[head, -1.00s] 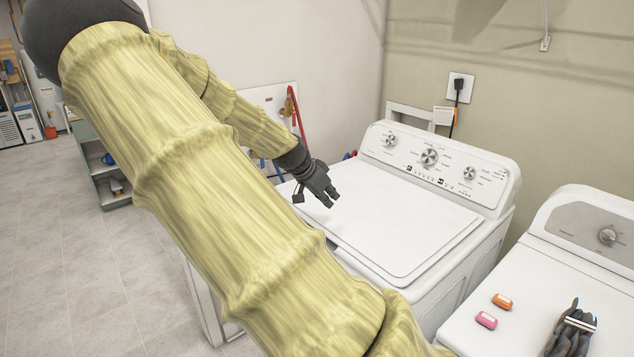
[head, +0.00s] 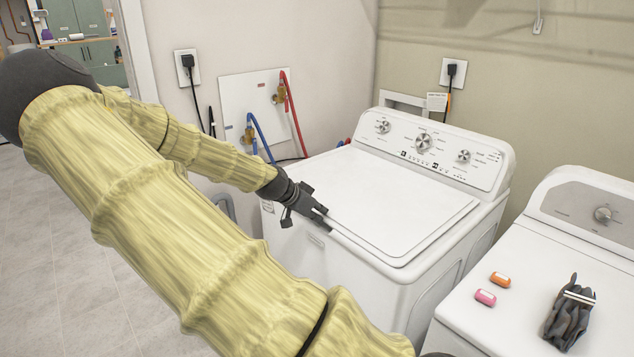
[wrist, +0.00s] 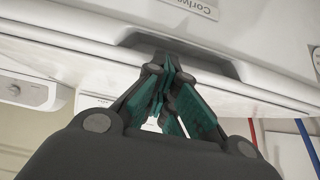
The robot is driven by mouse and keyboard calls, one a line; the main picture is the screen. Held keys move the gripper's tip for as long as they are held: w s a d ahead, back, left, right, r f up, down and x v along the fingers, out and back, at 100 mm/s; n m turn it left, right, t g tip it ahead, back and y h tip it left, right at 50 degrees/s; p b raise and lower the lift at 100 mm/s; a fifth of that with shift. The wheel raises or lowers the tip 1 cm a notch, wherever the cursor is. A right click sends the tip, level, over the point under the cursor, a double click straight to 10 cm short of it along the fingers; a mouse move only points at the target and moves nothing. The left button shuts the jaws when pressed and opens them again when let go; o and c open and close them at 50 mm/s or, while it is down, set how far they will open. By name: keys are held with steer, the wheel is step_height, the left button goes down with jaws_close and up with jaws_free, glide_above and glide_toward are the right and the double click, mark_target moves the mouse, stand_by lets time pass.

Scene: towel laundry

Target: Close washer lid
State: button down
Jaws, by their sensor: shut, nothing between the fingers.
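The white washer (head: 345,270) stands in the middle of the head view. Its lid (head: 400,200) lies flat and level with the top, so it looks closed. My gripper (head: 322,222) is at the front edge of the lid, near the handle recess, with its fingers shut and empty. In the wrist view my gripper (wrist: 165,75) points at the dark handle recess (wrist: 185,52) in the washer's front edge. I cannot tell whether the fingertips touch the washer.
A second white machine (head: 530,270) stands at the right, with an orange item (head: 500,280), a pink item (head: 485,297) and a dark bundled item (head: 570,315) on top. Red (head: 293,115) and blue (head: 262,138) hoses hang on the wall behind. The floor at left is clear.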

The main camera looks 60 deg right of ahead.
steer(key=shift+s+a+f, duration=0.3)
steer(key=shift+f, duration=0.35)
steer(key=shift+w+d+r+p, duration=0.15)
steer(key=shift+d+r+p, duration=0.05)
steer(key=shift+r+p, duration=0.3)
step_height(320, 180, up, 5)
steer(key=p, duration=0.3)
steer(key=w+a+f+b, duration=0.3)
steer(key=a+f, duration=0.1)
steer(key=a, duration=0.5)
steer(key=shift+w+f, duration=0.15)
steer(key=shift+w, duration=0.05)
